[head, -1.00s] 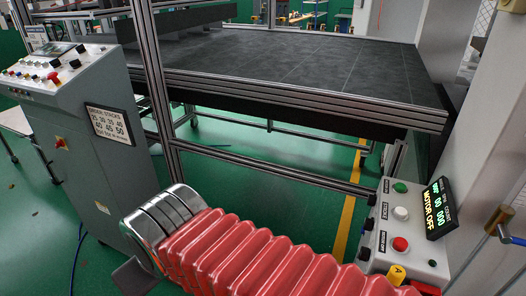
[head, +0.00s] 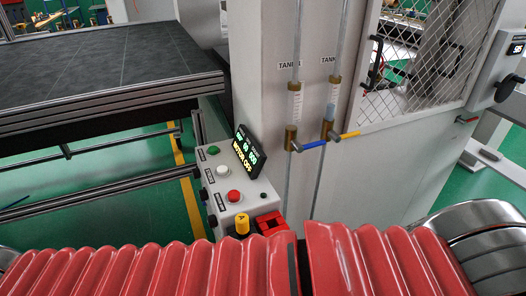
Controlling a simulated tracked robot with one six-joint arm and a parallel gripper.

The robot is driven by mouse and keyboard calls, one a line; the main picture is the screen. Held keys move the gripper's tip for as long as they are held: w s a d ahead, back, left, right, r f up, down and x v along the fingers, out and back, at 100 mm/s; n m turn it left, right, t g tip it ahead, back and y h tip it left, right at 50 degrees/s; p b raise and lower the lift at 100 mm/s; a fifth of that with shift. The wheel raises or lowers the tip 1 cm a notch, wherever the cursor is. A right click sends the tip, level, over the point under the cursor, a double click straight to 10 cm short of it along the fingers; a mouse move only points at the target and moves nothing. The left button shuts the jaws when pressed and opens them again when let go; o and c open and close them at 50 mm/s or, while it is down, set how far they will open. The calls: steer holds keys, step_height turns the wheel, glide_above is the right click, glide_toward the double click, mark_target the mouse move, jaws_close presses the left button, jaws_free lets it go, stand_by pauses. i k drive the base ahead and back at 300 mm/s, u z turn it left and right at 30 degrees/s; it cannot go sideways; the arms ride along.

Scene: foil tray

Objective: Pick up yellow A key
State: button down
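The yellow A key (head: 243,222) is upright at the lower front end of the grey control box, in the middle of the head view. It is a small yellow tag with a black A. A red block-like part (head: 271,222) sits right beside it. The control box (head: 222,180) carries green, white and red buttons and a display (head: 249,152) reading MOTOR OFF. My gripper is not in view.
Red ribbed bellows (head: 150,270) span the bottom of the view. A grey cabinet with two tank gauges, blue (head: 313,145) and yellow (head: 349,135) valve handles stands behind. A dark table (head: 100,70) is at left, a mesh guard (head: 425,60) at right.

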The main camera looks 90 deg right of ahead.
mark_target(242, 219)
steer(key=z, duration=2.55)
